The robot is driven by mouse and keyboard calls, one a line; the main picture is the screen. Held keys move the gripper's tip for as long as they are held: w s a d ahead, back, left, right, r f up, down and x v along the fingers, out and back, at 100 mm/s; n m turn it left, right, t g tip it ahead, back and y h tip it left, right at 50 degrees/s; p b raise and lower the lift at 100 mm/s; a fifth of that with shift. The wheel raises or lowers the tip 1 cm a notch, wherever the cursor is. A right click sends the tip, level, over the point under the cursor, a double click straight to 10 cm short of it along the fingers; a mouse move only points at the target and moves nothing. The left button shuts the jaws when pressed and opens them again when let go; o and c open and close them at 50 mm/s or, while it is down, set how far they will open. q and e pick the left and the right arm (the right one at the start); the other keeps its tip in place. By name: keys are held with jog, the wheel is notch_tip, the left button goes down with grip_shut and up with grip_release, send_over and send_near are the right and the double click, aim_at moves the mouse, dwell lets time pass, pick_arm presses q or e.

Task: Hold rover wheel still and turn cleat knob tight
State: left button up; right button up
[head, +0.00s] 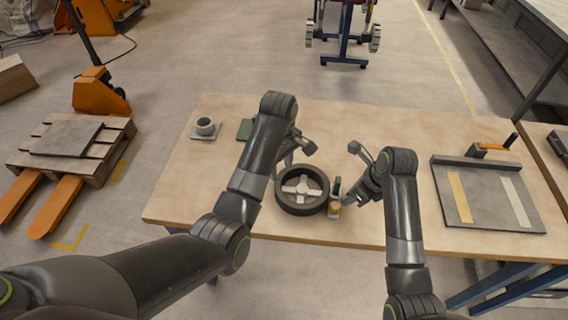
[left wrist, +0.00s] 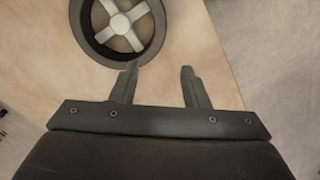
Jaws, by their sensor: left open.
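The rover wheel (head: 302,189) lies flat near the table's front edge, a dark ring with pale spokes. It also shows at the top of the left wrist view (left wrist: 122,23), cut off by the frame. My left gripper (head: 296,156) is over the wheel's far side in the head view. In the left wrist view the left gripper (left wrist: 160,71) is open and empty, one fingertip by the wheel's rim. My right gripper (head: 352,174) is open, right of the wheel. A small dark green upright piece with a yellowish base (head: 335,208) stands between them; I cannot tell whether it is the cleat knob.
The wooden table (head: 200,190) has free room at its left. A grey cup on a plate (head: 205,127) and a green block (head: 245,129) stand at the back left. A grey tray with yellow and white strips (head: 487,200) and an orange-handled tool (head: 492,147) are at the right.

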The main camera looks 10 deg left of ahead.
aim_at(284, 198)
pick_arm(q)
jog(key=f, duration=1.6)
jog(key=shift+d+f, duration=0.3)
jog(key=shift+d, duration=0.1)
jog(key=shift+s, duration=0.1)
grip_shut()
